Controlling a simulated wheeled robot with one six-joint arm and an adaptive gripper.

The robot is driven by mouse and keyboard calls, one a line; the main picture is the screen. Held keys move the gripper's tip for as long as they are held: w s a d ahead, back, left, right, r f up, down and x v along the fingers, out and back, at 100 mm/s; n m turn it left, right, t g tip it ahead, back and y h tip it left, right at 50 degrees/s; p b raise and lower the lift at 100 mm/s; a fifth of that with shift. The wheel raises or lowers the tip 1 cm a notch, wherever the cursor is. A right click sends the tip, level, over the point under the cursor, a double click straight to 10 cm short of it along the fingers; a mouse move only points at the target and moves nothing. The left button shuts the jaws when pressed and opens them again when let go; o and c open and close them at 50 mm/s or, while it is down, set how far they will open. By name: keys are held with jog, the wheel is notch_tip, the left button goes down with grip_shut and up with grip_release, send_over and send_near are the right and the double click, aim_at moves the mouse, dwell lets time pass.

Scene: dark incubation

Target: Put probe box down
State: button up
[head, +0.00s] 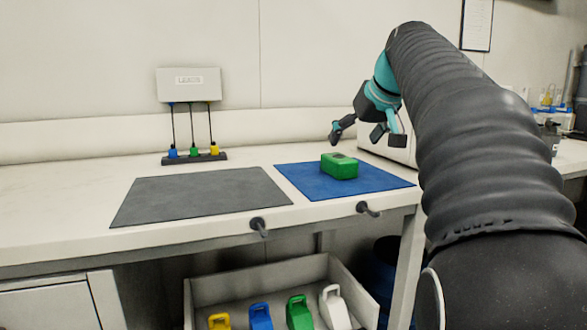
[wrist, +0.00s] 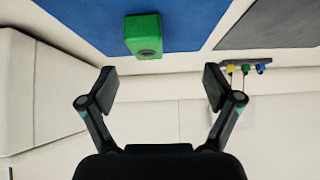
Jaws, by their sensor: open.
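The probe box is a green block (head: 339,166) lying on the blue mat (head: 300,183) on the bench. It also shows in the wrist view (wrist: 143,36), with a dark round spot on the face toward the camera. My gripper (head: 366,136) is open and empty. In the head view it is above and slightly behind the box, apart from it. In the wrist view the fingertips (wrist: 159,82) are spread wide with nothing between them, and the box lies beyond them.
A grey mat (head: 200,195) lies left of the blue one. Behind stands a rack (head: 195,157) with blue, green and yellow plugs under a white box (head: 189,84). An open drawer (head: 260,278) below holds several coloured items. A white case (head: 388,146) stands behind the blue mat.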

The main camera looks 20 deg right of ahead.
aim_at(339, 157)
jog(key=w+d+f, duration=0.1)
jog(key=w, duration=0.1)
jog(key=w+d+f, duration=0.1)
jog(key=w, duration=0.2)
jog(key=w+d+f+b, duration=0.1)
jog(key=w+f, duration=0.1)
jog(key=shift+w, duration=0.4)
jog(key=shift+a+x, duration=0.2)
jog(key=shift+x, duration=1.1)
jog(key=shift+a+x, duration=0.15)
jog(key=shift+x, duration=1.15)
jog(key=shift+w+r, duration=0.15)
jog(key=shift+r, duration=0.05)
grip_shut()
